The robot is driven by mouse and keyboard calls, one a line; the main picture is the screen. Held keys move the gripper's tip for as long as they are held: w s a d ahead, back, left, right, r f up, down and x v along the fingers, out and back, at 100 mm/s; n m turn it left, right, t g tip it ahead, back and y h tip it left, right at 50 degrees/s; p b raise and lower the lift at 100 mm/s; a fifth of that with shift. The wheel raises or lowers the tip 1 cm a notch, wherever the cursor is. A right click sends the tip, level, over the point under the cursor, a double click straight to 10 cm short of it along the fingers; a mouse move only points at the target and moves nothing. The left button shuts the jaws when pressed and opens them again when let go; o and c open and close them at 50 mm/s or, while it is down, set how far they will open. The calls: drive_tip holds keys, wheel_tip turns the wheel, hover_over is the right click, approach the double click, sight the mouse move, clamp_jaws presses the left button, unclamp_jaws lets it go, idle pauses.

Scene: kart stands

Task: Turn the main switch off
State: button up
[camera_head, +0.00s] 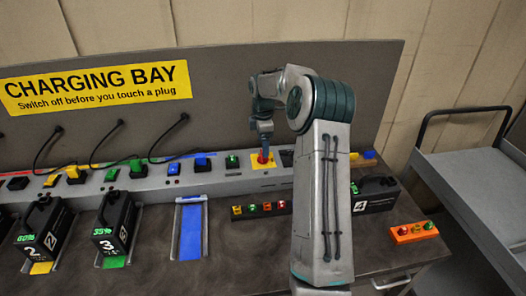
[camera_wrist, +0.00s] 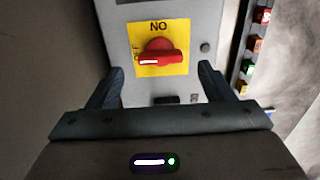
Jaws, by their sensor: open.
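The main switch (camera_head: 264,158) is a red rotary knob on a yellow plate at the right part of the grey charging console. In the wrist view the red switch (camera_wrist: 160,54) has its handle lying about level, with a white mark at its left end. "ON" shows upside down above it, and small lettering, partly hidden, is at the left beside the marked end. My gripper (camera_head: 264,146) is over the switch, pointing down. In the wrist view my gripper (camera_wrist: 160,70) is open, with one finger on each side of the switch and nothing held. Contact cannot be told.
Coloured plugs with black cables (camera_head: 75,172) line the console to the left. Black batteries (camera_head: 116,222) stand in front, beside an empty blue slot (camera_head: 190,232). A grey cart (camera_head: 470,190) stands further right.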

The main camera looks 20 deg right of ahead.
wheel_tip(320, 180, up, 10)
drive_tip(key=shift+b, duration=0.35)
drive_tip(key=shift+f, duration=0.1)
drive_tip(key=s+a+r+m+t+h, duration=0.1)
drive_tip(key=s+a+r+m, duration=0.2)
drive_tip(key=s+a, duration=0.45)
drive_tip(key=s+a+r+m, duration=0.35)
drive_tip(key=s+a, duration=0.25)
drive_tip(key=s, duration=0.2)
drive_tip(key=s+a+f+m, duration=0.1)
drive_tip(key=s+f+m, duration=0.1)
drive_tip(key=s, duration=0.4)
drive_tip(key=s+a+f+m+t, duration=0.1)
drive_tip(key=s+a+f+m, duration=0.1)
drive_tip(key=s, duration=0.5)
drive_tip(key=s+a+f+m+t+y, duration=0.1)
drive_tip(key=s+a+f+m, duration=0.1)
drive_tip(key=s+m, duration=0.2)
drive_tip(key=shift+s, duration=1.25)
